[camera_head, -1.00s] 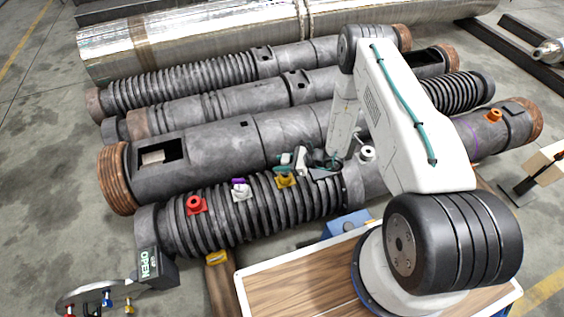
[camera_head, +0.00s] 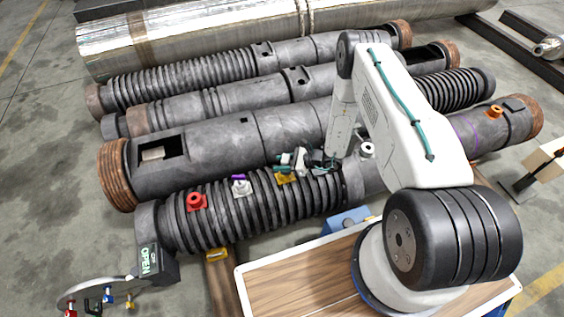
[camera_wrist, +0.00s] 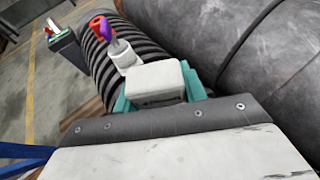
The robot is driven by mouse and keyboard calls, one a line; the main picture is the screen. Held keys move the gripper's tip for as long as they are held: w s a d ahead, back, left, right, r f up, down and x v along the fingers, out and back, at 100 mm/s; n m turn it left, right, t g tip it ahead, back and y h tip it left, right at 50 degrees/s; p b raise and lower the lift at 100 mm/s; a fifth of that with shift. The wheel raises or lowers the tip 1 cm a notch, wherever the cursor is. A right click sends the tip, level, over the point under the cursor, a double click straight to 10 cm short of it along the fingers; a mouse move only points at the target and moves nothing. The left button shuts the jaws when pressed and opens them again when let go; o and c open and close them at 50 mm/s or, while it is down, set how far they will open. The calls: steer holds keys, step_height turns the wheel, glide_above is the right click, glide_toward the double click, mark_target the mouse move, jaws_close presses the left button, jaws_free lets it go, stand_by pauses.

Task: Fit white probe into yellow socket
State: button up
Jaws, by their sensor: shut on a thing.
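My gripper (camera_head: 284,162) has teal fingers and is shut on the white probe, seen in the wrist view as a pale block (camera_wrist: 155,82) between the fingers. The yellow socket (camera_head: 286,179) sits on top of the ribbed front barrel in the head view, just below the gripper. The probe's lower end is hidden, so I cannot tell whether it touches or enters the socket. The yellow socket does not show in the wrist view; the held block and gripper cover that area.
A white socket with a purple part (camera_head: 241,186) and a red socket (camera_head: 196,201) stand left along the ribbed barrel (camera_head: 262,205). A white ring-topped fitting (camera_head: 366,150) stands to the right. A larger dark barrel (camera_head: 215,155) lies close behind. A wooden-topped table (camera_head: 300,280) is in front.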

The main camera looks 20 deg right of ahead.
steer(key=o, duration=1.1)
steer(key=v, duration=0.7)
steer(key=shift+s+d, duration=0.2)
steer(key=shift+d, duration=0.15)
steer(key=shift+r, duration=0.15)
